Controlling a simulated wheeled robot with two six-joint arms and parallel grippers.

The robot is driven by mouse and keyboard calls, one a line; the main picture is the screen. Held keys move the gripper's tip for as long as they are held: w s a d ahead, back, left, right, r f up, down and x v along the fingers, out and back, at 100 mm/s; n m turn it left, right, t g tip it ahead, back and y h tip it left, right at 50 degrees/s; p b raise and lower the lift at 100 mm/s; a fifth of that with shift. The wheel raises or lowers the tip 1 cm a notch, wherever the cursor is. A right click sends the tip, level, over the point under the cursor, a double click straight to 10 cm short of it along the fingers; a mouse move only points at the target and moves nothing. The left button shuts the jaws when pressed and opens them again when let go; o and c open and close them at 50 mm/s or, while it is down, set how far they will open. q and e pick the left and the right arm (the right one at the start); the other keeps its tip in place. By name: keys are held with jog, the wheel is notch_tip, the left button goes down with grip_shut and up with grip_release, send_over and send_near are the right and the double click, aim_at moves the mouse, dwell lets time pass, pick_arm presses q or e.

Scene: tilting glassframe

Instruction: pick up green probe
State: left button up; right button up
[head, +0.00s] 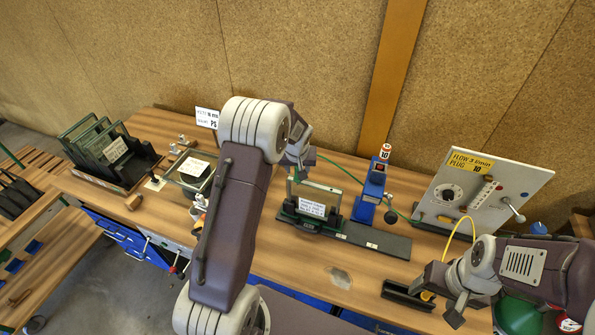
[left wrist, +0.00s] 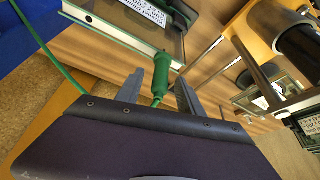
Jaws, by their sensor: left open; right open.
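In the head view my left gripper (head: 299,160) is above the middle of the bench, and my arm hides most of the probe. My right gripper (head: 447,294) is open near the front right of the bench.
A glass frame with a label (head: 312,208) stands on a dark base below my left gripper. A black tray (head: 400,293) and a yellow cable (head: 460,229) lie near my right gripper. A grey panel (head: 484,190) stands at right; framed glass plates (head: 103,150) stand at left.

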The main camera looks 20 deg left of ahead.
pick_arm(q)
jog(key=shift+x, duration=1)
jog(key=shift+w+f, duration=0.2)
jog(key=shift+f, duration=0.1)
jog(key=shift+s, duration=0.1)
grip_shut()
jog(key=shift+r, duration=0.1)
pick_arm(e)
jog(key=shift+r, duration=0.55)
jog(key=shift+f, duration=0.1)
pick_arm(q)
jog(key=shift+a+r, duration=0.1)
jog(key=shift+r, duration=0.3)
notch_tip(320, 180, up, 3)
jog(key=shift+f+b, duration=0.15)
jog(key=shift+b, duration=0.75)
jog(key=w+d+r+b, duration=0.3)
jog(key=d+r, duration=0.4)
jog(key=d, duration=0.4)
jog(key=shift+r, duration=0.25)
pick_arm(e)
notch_tip(320, 180, down, 5)
jog(key=shift+f, duration=0.1)
